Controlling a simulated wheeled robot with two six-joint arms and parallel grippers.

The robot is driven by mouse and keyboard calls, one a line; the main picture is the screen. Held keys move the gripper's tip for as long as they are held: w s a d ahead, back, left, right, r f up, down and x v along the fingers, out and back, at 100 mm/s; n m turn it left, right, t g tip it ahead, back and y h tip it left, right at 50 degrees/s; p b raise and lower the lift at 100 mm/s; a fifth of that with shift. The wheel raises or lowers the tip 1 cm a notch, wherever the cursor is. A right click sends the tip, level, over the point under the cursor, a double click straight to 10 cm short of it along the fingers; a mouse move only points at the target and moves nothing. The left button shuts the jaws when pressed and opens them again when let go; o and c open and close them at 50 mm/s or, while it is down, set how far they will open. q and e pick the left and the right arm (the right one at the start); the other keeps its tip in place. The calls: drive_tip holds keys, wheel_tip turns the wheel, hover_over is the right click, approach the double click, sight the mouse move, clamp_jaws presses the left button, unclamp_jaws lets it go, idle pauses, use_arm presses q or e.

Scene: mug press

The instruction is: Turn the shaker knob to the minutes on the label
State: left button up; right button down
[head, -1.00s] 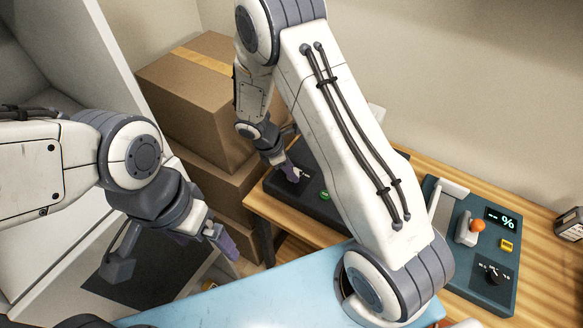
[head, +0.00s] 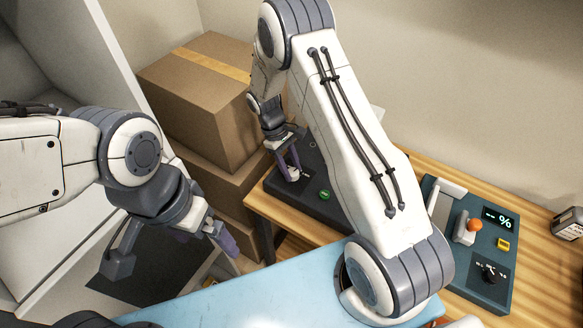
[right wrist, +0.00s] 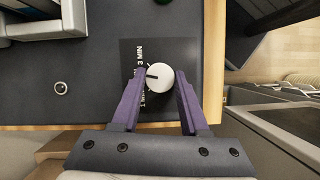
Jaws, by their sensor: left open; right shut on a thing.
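The shaker (head: 318,204) is a dark grey device on the wooden table with a green button. Its white knob (head: 293,174) is at its left end. In the right wrist view the knob (right wrist: 161,76) has a dark pointer line toward the left. Printed beside it is a minute scale (right wrist: 139,62); "3 MIN" is readable at the top, lower marks are partly hidden by a finger. My right gripper (right wrist: 161,82) is shut on the knob with purple fingers either side. My left gripper (head: 203,236) is open and empty, left of the table.
A teal panel (head: 461,275) with a percent display, an orange ball, a yellow button and a black dial stands at the right. A bottle (head: 569,224) has a label too small to read. Cardboard boxes (head: 197,90) stand behind left. My right arm hides the table's middle.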

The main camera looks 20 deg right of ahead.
drive_tip(key=m, duration=0.1)
drive_tip(key=m+y, duration=0.1)
drive_tip(key=m, duration=0.1)
drive_tip(key=shift+w+d+m, duration=0.15)
drive_tip(key=shift+w+m, duration=0.1)
drive_tip(key=shift+m, duration=0.05)
drive_tip(key=shift+d+r+m+y, duration=0.1)
drive_tip(key=shift+m+y, duration=0.8)
drive_tip(key=shift+m, duration=0.9)
drive_tip(key=shift+c, duration=2.1)
unclamp_jaws()
drive_tip(key=shift+s, duration=0.1)
